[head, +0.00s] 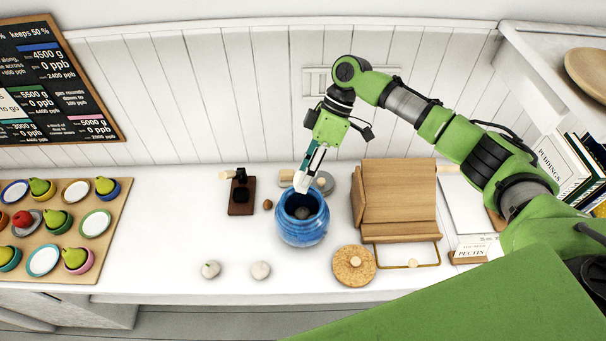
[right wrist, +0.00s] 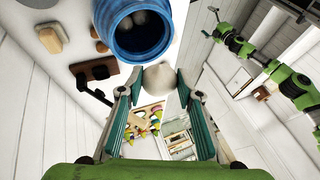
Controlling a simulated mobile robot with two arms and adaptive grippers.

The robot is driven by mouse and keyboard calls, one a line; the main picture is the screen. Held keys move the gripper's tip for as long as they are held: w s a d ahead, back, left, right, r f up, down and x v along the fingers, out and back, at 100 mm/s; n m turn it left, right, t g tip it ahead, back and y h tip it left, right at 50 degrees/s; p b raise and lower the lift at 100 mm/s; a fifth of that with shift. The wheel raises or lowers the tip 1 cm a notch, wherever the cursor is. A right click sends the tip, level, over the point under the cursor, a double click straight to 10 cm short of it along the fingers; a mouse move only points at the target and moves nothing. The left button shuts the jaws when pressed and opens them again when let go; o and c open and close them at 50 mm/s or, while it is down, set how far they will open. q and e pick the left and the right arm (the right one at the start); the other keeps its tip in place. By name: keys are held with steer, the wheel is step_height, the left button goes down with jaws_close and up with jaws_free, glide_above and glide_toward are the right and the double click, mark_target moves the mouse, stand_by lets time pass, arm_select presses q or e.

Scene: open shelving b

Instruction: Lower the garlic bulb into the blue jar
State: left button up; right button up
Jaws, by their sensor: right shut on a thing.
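The blue jar (head: 302,229) stands upright on the white counter with its mouth open. My right gripper (head: 301,184) reaches down from above at the jar's back rim. In the right wrist view its two fingers are shut on a whitish garlic bulb (right wrist: 160,77), held at the fingertips beside the mouth of the blue jar (right wrist: 142,47). Pale round things (right wrist: 139,17) show inside the jar. Two other garlic bulbs lie on the counter in front, one at the left (head: 210,269) and one nearer the jar (head: 260,270). My left gripper does not show.
A dark wooden stand (head: 241,196) and a small brown thing (head: 267,204) are left of the jar. A round cork lid (head: 353,265) and a wooden rack (head: 397,205) are to its right. A tray (head: 110,263) of pots is far left. The front counter is mostly clear.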

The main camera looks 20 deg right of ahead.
arm_select(q)
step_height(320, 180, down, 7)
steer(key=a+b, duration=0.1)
steer(key=b, duration=0.5)
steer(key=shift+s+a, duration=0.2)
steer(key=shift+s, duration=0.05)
arm_select(e)
step_height(320, 180, down, 7)
steer(key=shift+a, duration=0.25)
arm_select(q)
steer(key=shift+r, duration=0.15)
arm_select(e)
steer(key=shift+s, duration=0.1)
steer(key=o, duration=1.2)
steer(key=shift+c, duration=0.2)
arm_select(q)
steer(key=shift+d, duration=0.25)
arm_select(e)
steer(key=shift+r, duration=0.1)
step_height(320, 180, up, 7)
steer(key=p, duration=0.7)
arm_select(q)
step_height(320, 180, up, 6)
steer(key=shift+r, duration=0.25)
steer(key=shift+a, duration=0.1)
